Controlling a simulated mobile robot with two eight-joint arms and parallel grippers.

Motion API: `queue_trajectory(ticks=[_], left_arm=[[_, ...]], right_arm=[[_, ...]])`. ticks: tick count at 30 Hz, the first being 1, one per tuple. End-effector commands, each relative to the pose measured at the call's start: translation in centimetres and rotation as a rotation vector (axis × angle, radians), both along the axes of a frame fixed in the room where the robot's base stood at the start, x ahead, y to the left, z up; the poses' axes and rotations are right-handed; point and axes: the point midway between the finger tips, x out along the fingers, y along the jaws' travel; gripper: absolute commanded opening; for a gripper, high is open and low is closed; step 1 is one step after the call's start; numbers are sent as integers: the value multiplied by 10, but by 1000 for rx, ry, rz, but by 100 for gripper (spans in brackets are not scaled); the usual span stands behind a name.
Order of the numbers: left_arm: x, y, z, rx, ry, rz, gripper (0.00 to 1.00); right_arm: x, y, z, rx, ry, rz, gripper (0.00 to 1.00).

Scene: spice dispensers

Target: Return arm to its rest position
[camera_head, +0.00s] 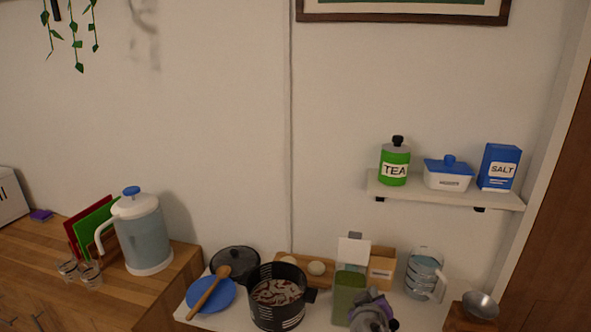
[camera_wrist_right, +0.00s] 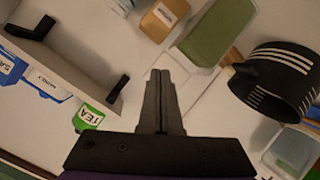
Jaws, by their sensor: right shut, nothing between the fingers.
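My right gripper (camera_head: 372,312) shows in the head view at the bottom, in front of the green container, purple and grey, with nothing in it. In the right wrist view its two fingers (camera_wrist_right: 160,100) are together and empty. The green container with a white lid (camera_head: 349,293) stands on the white counter; it also shows in the right wrist view (camera_wrist_right: 215,35). A brown box (camera_head: 382,270) stands behind it to the right. The black pot (camera_head: 277,297), with reddish and pale contents, is left of the gripper. My left gripper is not in view.
A wall shelf (camera_head: 440,193) holds a green tea canister (camera_head: 394,163), a white dish with a blue lid (camera_head: 448,174) and a blue salt box (camera_head: 498,167). A glass jug (camera_head: 424,274) and metal bowl (camera_head: 481,305) are at right. A kettle (camera_head: 142,235) stands left.

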Motion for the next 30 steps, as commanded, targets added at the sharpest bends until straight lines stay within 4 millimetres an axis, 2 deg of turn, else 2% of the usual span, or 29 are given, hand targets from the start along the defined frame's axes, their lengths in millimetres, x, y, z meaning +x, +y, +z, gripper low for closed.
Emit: queue_trajectory(ticks=[1,5,6,9,12,15,18,30], left_arm=[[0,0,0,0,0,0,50],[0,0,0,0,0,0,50],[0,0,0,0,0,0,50],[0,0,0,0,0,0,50],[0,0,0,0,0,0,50],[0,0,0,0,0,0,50],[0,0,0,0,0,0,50],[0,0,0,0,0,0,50]], right_arm=[[-29,-11,-10,53,49,-39,0],[-104,-22,-46,215,206,-116,0],[-126,-20,-58,267,253,-129,0],[-175,-10,-85,389,361,-142,0],[-211,4,-104,489,442,-134,0],[-233,16,-116,556,491,-120,0],[-243,22,-121,590,514,-111,0],[-244,24,-122,596,518,-108,0]])
